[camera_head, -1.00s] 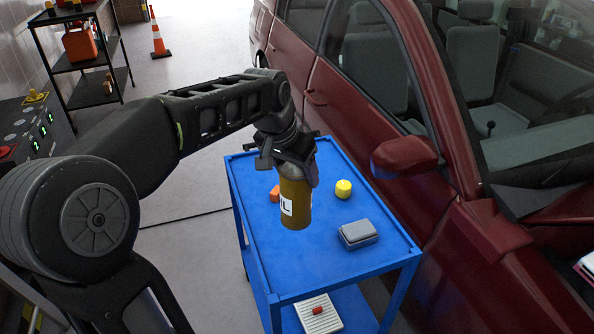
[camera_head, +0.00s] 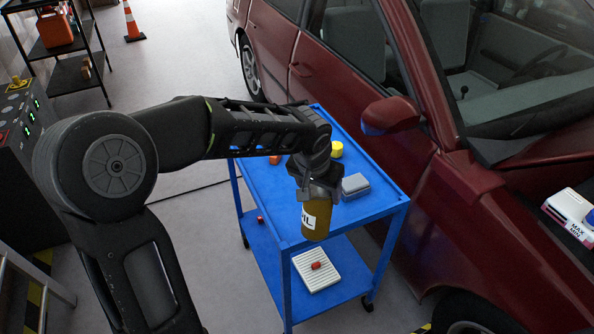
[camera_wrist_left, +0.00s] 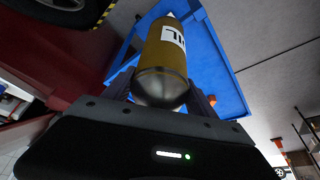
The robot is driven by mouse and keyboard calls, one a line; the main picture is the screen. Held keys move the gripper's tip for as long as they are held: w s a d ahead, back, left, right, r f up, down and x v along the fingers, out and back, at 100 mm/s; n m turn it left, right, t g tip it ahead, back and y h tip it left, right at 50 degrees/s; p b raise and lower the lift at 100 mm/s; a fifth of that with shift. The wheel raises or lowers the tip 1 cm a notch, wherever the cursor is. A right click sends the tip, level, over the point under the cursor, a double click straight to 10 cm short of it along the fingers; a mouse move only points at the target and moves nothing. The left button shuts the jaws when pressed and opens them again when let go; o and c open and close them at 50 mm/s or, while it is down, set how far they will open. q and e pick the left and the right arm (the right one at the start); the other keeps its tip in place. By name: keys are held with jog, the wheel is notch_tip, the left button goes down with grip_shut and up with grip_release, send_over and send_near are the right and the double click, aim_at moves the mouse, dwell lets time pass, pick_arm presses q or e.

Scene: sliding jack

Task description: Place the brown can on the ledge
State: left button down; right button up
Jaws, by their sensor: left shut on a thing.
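The brown can (camera_head: 317,219) has a white label with black letters. My left gripper (camera_head: 315,185) is shut on it, and the can hangs upright below the fingers. In the head view the can overlaps the near edge of the blue cart (camera_head: 365,211); I cannot tell how high it is. In the left wrist view the can (camera_wrist_left: 168,50) lies between the fingers of the left gripper (camera_wrist_left: 160,92), its metal end towards the camera and the cart behind it. I cannot tell which surface is the ledge. My right gripper is not in view.
On the cart top are a grey box (camera_head: 355,184), a yellow object (camera_head: 337,149) and an orange piece (camera_head: 274,160). The lower shelf holds a white ribbed tray (camera_head: 325,278). A red car (camera_head: 300,75) stands close on the right. Open floor lies left of the cart.

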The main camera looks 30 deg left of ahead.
pick_arm(q)
jog(key=d+f+b, duration=0.7)
jog(key=f+b, duration=0.1)
jog(key=f, duration=0.5)
jog(key=shift+f+m+h, duration=0.2)
jog(key=shift+m+h, duration=0.1)
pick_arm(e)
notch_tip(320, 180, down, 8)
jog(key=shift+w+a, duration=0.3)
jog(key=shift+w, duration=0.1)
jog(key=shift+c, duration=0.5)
